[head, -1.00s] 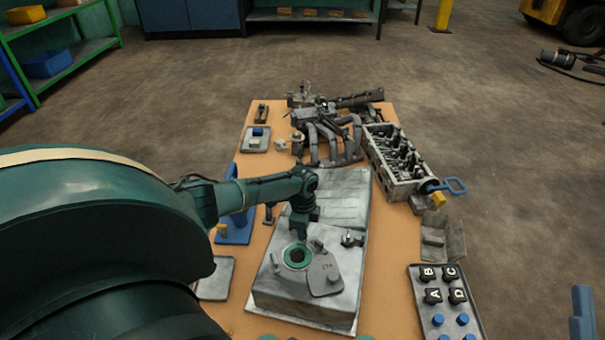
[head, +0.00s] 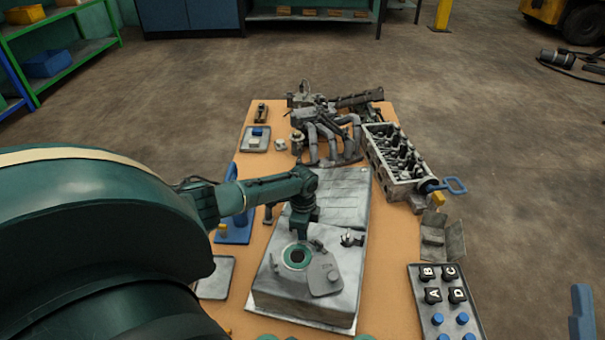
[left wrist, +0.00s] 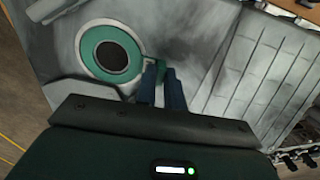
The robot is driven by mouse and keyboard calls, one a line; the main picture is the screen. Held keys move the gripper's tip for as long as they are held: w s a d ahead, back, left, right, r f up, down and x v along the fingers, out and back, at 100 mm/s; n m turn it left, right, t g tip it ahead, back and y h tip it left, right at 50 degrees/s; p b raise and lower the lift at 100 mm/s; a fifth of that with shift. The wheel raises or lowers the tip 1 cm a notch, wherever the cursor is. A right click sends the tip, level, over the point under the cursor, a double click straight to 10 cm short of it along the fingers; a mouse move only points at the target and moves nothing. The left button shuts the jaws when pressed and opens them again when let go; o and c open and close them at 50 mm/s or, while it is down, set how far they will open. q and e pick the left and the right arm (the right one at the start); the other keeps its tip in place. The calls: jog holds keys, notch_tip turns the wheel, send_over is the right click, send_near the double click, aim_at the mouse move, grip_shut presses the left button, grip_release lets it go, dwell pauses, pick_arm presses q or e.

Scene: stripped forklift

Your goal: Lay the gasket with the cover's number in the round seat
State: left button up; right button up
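A green ring gasket (head: 297,256) lies around the dark round opening on the grey metal housing (head: 290,298). In the left wrist view the gasket (left wrist: 88,40) looks flat and roughly centred on the opening, with a small upright tab at its right side. My left gripper (head: 301,236) points down just behind the ring. In the left wrist view its two dark fingers (left wrist: 161,84) stand close together with the tab between them. A grey cover plate (head: 324,274) lies beside the ring; its marking is not readable now. My right gripper is not in view.
A tray (head: 415,290) with lettered black blocks and blue knobs is at right. A cylinder head (head: 392,160) and manifold pipes (head: 330,140) fill the table's far part. A blue stand (head: 237,228) and flat grey plate (head: 217,280) are at left.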

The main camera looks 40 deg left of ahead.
pick_arm(q)
jog(key=o, duration=0.5)
